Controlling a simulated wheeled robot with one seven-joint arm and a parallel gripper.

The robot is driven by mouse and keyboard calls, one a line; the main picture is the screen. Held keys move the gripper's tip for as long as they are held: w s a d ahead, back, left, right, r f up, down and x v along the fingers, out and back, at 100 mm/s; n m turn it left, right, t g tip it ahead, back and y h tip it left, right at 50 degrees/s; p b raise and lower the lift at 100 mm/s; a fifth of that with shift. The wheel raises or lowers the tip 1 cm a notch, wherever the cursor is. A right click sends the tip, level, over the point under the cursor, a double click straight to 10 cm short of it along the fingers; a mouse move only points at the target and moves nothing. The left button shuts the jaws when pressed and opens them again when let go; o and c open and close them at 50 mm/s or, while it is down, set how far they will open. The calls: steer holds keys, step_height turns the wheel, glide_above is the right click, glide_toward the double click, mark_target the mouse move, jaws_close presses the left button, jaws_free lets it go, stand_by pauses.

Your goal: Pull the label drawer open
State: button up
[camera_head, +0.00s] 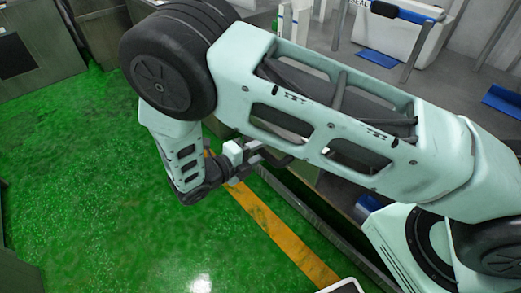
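My gripper (248,155) is near the middle of the head view, low beside the front of a grey workstation (337,52). Its fingertips point right, towards a dark part at the workstation's front, and lie partly behind my mint-green arm. I cannot tell whether the fingers are open or shut, or whether they touch anything. The label drawer cannot be made out for certain; my arm covers much of the workstation's front.
A yellow line (272,228) runs along the green floor (110,215) below my gripper, with free floor to its left. A white bin (392,30) and a blue tray (378,58) are on the workstation. Grey cabinets (38,45) stand at the upper left.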

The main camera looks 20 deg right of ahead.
steer(key=b+v, duration=0.1)
steer(key=v, duration=1.5)
steer(key=shift+a, duration=0.3)
steer(key=shift+s, duration=0.1)
steer(key=s+d+r+m+g+y+p, duration=0.1)
steer(key=s+d+r+m+y+p, duration=0.1)
steer(key=s+d+r+m+y, duration=0.2)
steer(key=s+d+r+m+g+y+p, duration=0.2)
steer(key=s+r+m+y, duration=0.4)
steer(key=r+m, duration=0.5)
steer(key=s+d+r+m+g+y+p, duration=0.2)
steer(key=s+d+r+m+y, duration=0.3)
steer(key=m, duration=1.2)
step_height(320, 180, up, 3)
steer(key=shift+s+d+f+p, duration=0.25)
steer(key=shift+s+d+p, duration=0.35)
steer(key=shift+s, duration=0.4)
